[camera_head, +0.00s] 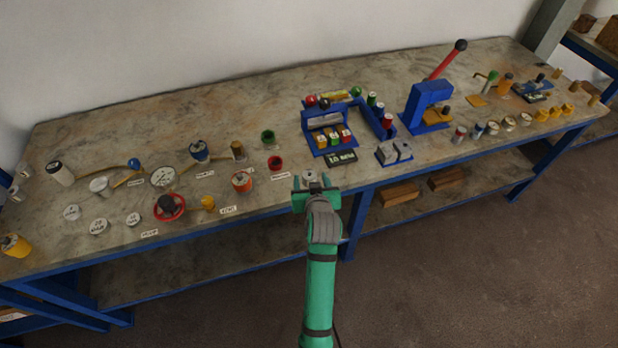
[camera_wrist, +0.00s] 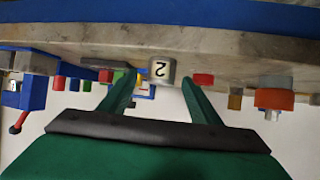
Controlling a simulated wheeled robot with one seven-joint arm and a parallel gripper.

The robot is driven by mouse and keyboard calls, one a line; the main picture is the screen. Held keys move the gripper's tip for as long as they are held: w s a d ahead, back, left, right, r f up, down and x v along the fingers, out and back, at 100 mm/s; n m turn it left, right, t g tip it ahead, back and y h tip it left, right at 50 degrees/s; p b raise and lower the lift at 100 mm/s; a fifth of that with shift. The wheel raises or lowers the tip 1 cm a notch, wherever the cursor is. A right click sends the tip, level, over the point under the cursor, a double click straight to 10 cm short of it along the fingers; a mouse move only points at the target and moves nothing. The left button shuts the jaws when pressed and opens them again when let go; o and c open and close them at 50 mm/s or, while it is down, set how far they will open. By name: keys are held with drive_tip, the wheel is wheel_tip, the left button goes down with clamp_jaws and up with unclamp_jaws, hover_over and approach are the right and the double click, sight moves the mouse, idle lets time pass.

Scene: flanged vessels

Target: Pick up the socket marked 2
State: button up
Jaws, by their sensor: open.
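The socket marked 2 (camera_wrist: 161,71) is a small silver-grey cylinder with a black 2 on a white patch. In the wrist view it shows upside down, between the fingertips and apparently beyond them. In the head view a small pale round top, probably the same socket (camera_head: 309,174), stands near the front edge of the bench, just ahead of my gripper (camera_head: 310,184). My gripper is open and empty, with its green fingers (camera_wrist: 158,90) spread to either side of the socket's line. I cannot tell the exact gap from fingertips to socket.
The workbench (camera_head: 230,125) holds a blue rack (camera_head: 318,121) with coloured pieces behind the socket. A red cup (camera_head: 275,163) stands to its left, and a grey block on a blue base (camera_head: 394,153) to its right. The bench's blue front edge lies under my arm.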

sight(310, 177)
drive_tip(key=shift+x, duration=1.65)
drive_tip(key=shift+a, duration=0.1)
drive_tip(key=c, duration=1.3)
drive_tip(key=shift+c, duration=0.2)
drive_tip(key=shift+r, duration=0.2)
